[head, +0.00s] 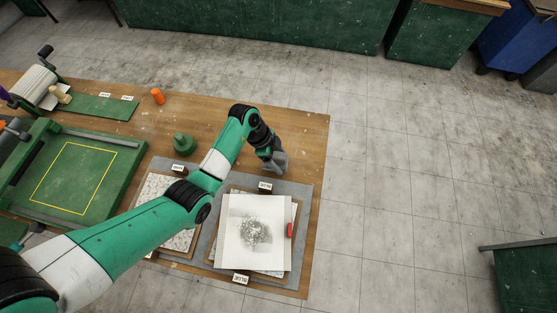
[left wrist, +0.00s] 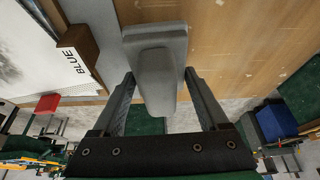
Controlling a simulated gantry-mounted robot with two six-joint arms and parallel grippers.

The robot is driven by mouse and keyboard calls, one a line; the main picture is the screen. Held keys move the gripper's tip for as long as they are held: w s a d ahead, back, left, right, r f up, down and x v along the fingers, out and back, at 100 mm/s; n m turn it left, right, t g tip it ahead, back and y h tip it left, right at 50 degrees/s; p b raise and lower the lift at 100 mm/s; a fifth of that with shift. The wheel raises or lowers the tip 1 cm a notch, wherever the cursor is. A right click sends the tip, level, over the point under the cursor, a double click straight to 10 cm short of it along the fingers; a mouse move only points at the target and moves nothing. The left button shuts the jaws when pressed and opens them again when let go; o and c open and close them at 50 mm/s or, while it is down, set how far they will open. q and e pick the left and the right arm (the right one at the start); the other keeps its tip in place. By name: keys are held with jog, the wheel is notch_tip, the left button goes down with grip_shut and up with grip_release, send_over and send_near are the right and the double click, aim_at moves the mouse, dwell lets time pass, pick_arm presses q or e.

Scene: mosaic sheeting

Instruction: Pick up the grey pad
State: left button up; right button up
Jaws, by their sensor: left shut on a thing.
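The grey pad (left wrist: 155,45) is a flat grey block with a narrower grip, seen in the left wrist view. My left gripper (left wrist: 159,78) is shut on that grip, one finger on each side. In the head view, the left gripper (head: 267,150) is near the right end of the wooden table, with the grey pad (head: 279,163) at its tip. I cannot tell whether the pad touches the table. My right gripper is not in view.
A white sheet (head: 270,215) with a grey speckled patch lies on a board on the grey mat (head: 305,200), a red piece (head: 290,230) at its right edge.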

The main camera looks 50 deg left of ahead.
pick_arm(q)
jog(key=s+d+r+p, duration=0.6)
jog(key=s+d+r, duration=0.3)
jog(key=s+r, duration=0.1)
jog(key=shift+s, duration=0.3)
